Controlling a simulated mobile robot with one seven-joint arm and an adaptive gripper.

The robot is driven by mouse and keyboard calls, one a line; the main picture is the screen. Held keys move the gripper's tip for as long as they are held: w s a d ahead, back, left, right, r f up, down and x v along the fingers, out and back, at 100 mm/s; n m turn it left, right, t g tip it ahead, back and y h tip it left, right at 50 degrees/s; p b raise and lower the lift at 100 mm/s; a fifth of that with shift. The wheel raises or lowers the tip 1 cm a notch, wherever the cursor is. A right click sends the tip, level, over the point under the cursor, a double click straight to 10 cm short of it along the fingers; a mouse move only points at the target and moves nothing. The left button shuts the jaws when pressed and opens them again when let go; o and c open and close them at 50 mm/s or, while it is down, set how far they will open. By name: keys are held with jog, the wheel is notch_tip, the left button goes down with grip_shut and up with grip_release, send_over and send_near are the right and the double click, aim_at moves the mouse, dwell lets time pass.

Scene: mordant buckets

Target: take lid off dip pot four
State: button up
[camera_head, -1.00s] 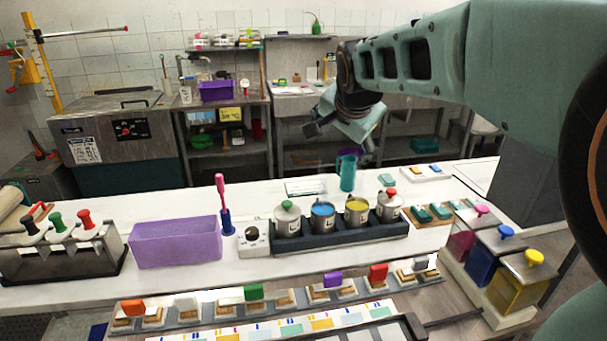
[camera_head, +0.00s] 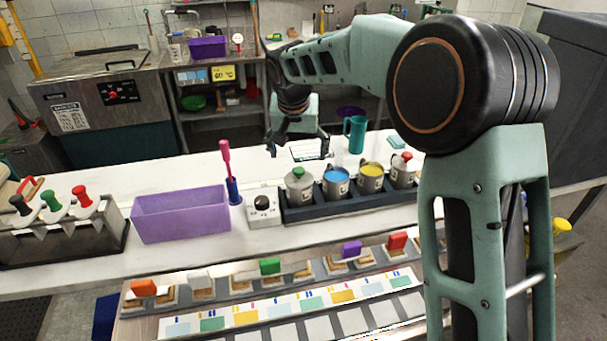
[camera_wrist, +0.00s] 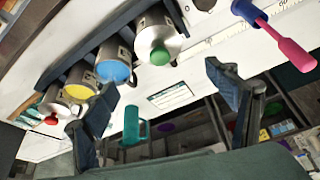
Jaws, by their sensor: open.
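A dark rack (camera_head: 345,205) holds a row of grey metal pots. The far-left pot has a lid with a green knob (camera_head: 298,172); the far-right pot has a lid with a red knob (camera_head: 406,156). Between them, the blue pot (camera_head: 336,176) and the yellow pot (camera_head: 371,170) are uncovered. I cannot read the pot numbers. My gripper (camera_head: 298,148) is open and empty, above and behind the green-knob pot. In the wrist view, the green knob (camera_wrist: 160,55) lies above and between my fingers, while the red knob (camera_wrist: 51,121) is at the lower left.
A teal mug (camera_head: 355,133) stands behind the rack, and a white card (camera_head: 312,152) lies nearby. A dial box (camera_head: 263,208), pink-handled brush (camera_head: 227,165) and purple bin (camera_head: 180,213) stand to the left. My arm hides the counter's right end.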

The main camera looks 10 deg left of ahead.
aim_at(299, 170)
jog(key=x, duration=0.3)
jog(key=shift+w+f, duration=0.1)
jog(key=shift+f, duration=0.25)
jog(key=shift+s+p+x, duration=0.15)
jog(key=shift+p+x, duration=0.4)
jog(key=shift+x, duration=0.8)
jog(key=shift+s+p+x, duration=0.1)
jog(key=shift+p+x, duration=0.4)
jog(key=shift+x, duration=0.9)
jog(key=shift+f, duration=0.1)
jog(key=c, duration=1.2)
